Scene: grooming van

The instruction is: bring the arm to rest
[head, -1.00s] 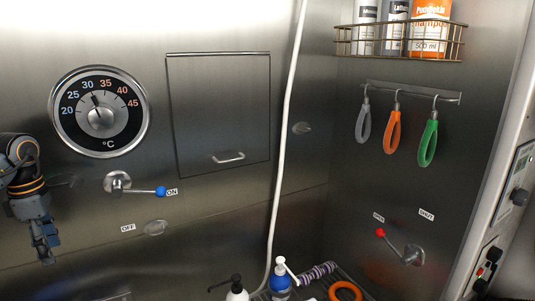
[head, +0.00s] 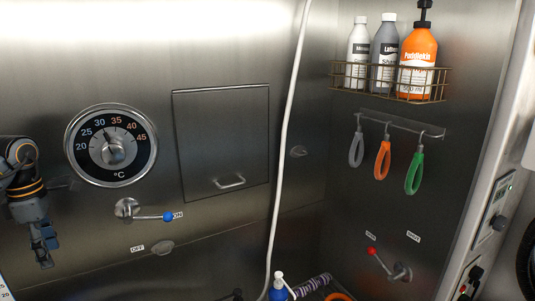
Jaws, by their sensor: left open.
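My left gripper (head: 43,250) hangs at the left edge, fingers pointing down, open and empty, in front of the steel wall. The round temperature dial (head: 113,149) is above and to the right of the gripper. My right gripper is not in view.
A wire shelf (head: 345,78) holds several bottles. Grey, orange (head: 382,161) and green loops hang on a hook rail. A red-knobbed lever (head: 372,251) sits lower right. A white hose (head: 284,150) runs down the middle. A blue bottle (head: 278,290) stands at the bottom.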

